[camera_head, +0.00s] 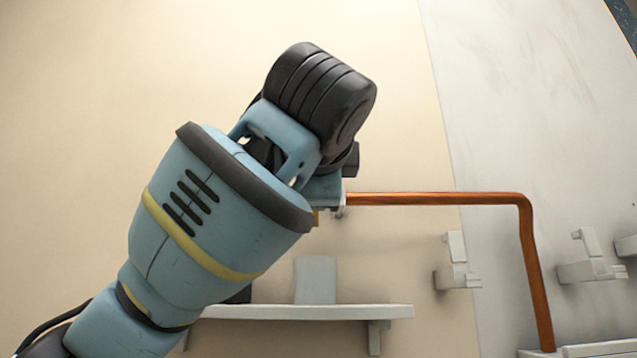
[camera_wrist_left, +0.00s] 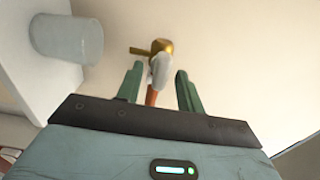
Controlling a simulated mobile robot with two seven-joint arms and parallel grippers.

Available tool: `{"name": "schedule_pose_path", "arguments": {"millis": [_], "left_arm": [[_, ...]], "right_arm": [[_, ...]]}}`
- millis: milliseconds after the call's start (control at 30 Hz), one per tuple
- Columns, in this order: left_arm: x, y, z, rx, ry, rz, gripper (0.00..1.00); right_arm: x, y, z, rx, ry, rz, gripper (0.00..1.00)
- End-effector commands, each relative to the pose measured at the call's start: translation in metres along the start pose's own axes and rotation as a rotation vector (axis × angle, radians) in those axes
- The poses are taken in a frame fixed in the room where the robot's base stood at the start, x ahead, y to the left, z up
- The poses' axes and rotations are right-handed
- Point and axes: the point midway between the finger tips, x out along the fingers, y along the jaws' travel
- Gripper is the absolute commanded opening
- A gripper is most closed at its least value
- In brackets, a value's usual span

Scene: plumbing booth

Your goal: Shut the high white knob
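In the left wrist view the white knob (camera_wrist_left: 161,71) sits on a brass valve (camera_wrist_left: 162,46) at the end of a copper pipe (camera_wrist_left: 151,97). My left gripper (camera_wrist_left: 159,70) is open, with its two green fingers apart on either side of the knob in the picture. I cannot tell whether they touch it or how deep they reach. In the head view my left arm covers most of the valve and the fingers. The copper pipe (camera_head: 440,199) runs right from there and bends down. My right gripper is not in view.
A pale shelf (camera_head: 300,312) with a grey object (camera_head: 316,280) on it is below the valve. Pale wall brackets (camera_head: 456,262) are at the right. In the left wrist view a grey cylindrical container (camera_wrist_left: 66,39) stands at the upper left. The wall above the pipe is bare.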

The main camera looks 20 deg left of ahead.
Motion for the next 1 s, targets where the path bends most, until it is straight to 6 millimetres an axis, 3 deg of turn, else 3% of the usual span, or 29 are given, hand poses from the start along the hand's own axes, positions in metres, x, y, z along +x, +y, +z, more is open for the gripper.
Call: {"name": "schedule_pose_path", "arguments": {"millis": [167, 433, 600, 1000], "left_arm": [[-0.01, -0.001, -0.001, 0.0, 0.003, -0.003, 0.37], [-0.054, -0.001, -0.001, 0.0, 0.002, -0.004, 0.37], [-0.071, -0.002, 0.001, 0.0, 0.0, -0.005, 0.37], [-0.078, 0.0, 0.0, 0.0, 0.0, 0.0, 0.37]], "right_arm": [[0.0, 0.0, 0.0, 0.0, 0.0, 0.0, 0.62], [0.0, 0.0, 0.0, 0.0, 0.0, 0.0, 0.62], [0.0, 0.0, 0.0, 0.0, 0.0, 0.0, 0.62], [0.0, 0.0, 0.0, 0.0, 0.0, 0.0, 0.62]]}}
